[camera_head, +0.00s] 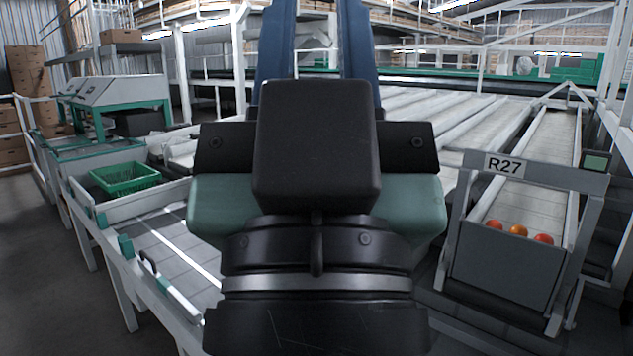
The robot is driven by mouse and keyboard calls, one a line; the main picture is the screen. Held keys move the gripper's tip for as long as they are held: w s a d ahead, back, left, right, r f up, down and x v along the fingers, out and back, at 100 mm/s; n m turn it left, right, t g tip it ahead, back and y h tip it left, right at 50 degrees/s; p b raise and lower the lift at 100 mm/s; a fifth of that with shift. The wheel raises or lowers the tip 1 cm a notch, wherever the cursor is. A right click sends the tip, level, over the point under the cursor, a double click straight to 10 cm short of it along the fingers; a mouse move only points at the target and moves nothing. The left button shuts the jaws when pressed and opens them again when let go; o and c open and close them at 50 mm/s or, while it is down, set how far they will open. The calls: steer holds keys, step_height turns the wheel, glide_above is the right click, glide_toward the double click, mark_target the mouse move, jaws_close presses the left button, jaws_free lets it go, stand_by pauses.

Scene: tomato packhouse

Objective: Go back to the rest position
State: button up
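My gripper (318,38) fills the middle of the head view, seen from behind, with a black block and a green housing at its base. Two blue fingers point up and away, with a clear gap between them. Background shows through the gap and I see nothing held there. The fingertips are cut off by the top edge of the picture. The gripper hides the middle of the scene behind it.
At right, lane R27 (512,257) holds several red-orange tomatoes (519,230) at its near end. At left, a green crate (125,178) stands by a white-framed conveyor table (165,246). Open floor (45,250) lies at far left. Cartons (25,72) are stacked behind.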

step_height(320, 180, up, 31)
steer(key=p, duration=2.8)
steer(key=shift+f+p, duration=0.2)
steer(key=shift+p, duration=0.15)
steer(key=shift+f, duration=0.1)
